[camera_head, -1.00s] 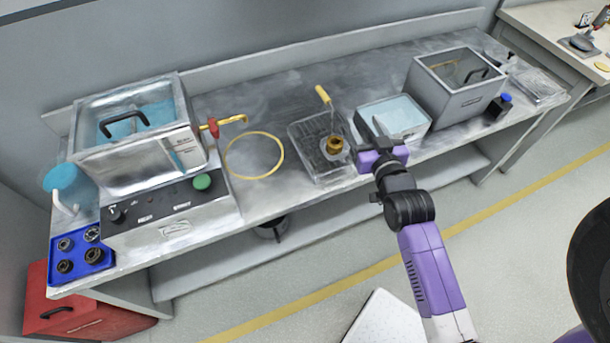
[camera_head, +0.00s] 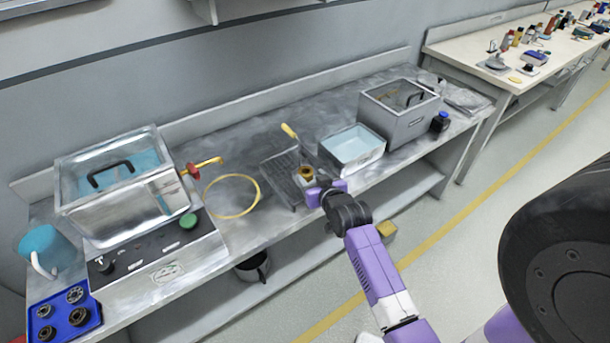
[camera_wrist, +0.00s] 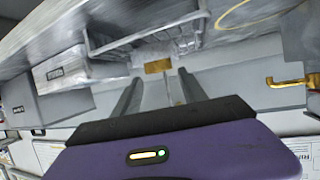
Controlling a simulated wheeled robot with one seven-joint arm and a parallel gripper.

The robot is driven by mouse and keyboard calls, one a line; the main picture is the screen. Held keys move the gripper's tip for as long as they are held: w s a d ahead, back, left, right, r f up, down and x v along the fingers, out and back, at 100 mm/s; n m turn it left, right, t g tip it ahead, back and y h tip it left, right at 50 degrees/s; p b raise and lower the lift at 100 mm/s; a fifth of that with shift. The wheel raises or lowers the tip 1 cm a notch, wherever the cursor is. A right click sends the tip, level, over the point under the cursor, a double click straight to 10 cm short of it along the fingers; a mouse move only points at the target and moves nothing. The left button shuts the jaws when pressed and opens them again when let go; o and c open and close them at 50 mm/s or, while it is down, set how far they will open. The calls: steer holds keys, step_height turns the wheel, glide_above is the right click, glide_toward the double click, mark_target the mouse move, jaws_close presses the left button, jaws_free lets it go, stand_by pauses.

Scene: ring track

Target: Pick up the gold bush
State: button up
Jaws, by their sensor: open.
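The gold bush (camera_head: 306,173) is a small short cylinder at the front right of a dark wire basket tray (camera_head: 279,168) on the metal bench. My gripper (camera_head: 314,188) is open and close beside the bush in the head view, partly covering it. In the wrist view the bush (camera_wrist: 158,66) shows as a gold patch just beyond the gap between my two grey fingertips (camera_wrist: 159,76). I cannot tell whether the fingers touch it.
A yellow-handled tool (camera_head: 289,131) leans at the basket's back. An open bath of pale blue liquid (camera_head: 352,150) stands to the right, a yellow ring (camera_head: 232,196) lies left. A lidded steel tank (camera_head: 122,190), grey box (camera_head: 400,110) and blue socket tray (camera_head: 66,317) share the bench.

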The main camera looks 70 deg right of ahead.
mark_target(306, 171)
steer(key=shift+x, duration=1.85)
steer(key=shift+d+r, duration=0.1)
jaws_close()
